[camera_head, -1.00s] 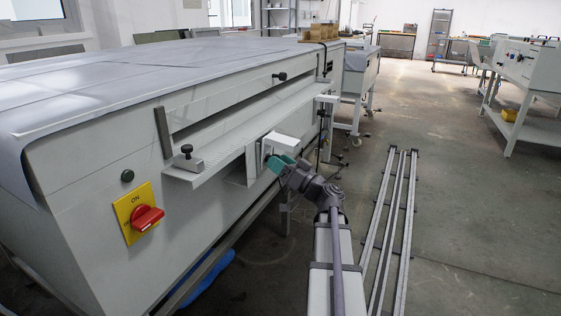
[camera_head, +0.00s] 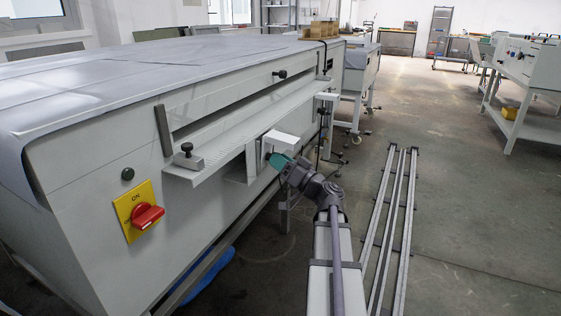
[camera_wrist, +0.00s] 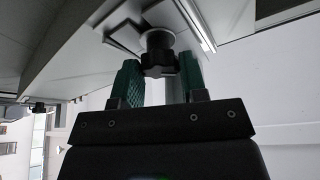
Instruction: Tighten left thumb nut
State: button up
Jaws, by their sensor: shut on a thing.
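A black lobed thumb nut (camera_wrist: 160,60) sits on a round pale collar under the machine's edge in the wrist view. My gripper (camera_wrist: 160,70) has its two teal fingers shut on this nut, one on each side. In the head view my gripper (camera_head: 273,160) is at the white bracket (camera_head: 253,160) below the feed shelf, and the nut is a small dark spot mostly hidden by the fingers. Another black knob on a clamp (camera_head: 187,149) stands at the shelf's left end, away from my gripper.
The long grey feed shelf (camera_head: 225,150) runs above my gripper along the processor's side (camera_head: 75,165). A red switch (camera_head: 147,216) on a yellow plate is at the front left. Floor rails (camera_head: 390,225) lie to the right. The floor beyond them is open.

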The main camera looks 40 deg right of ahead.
jog(key=shift+r+m+g+h+p, duration=0.15)
jog(key=shift+m+h+p, duration=0.5)
jog(key=shift+m, duration=1.05)
jog(key=shift+f+m+g+h+p, duration=0.1)
jog(key=shift+m+g+h+p, duration=0.15)
jog(key=shift+m+h, duration=1.1)
jog(key=shift+m+y, duration=0.4)
jog(key=shift+m, duration=0.05)
jog(key=o, duration=0.9)
jog(key=shift+s, duration=0.1)
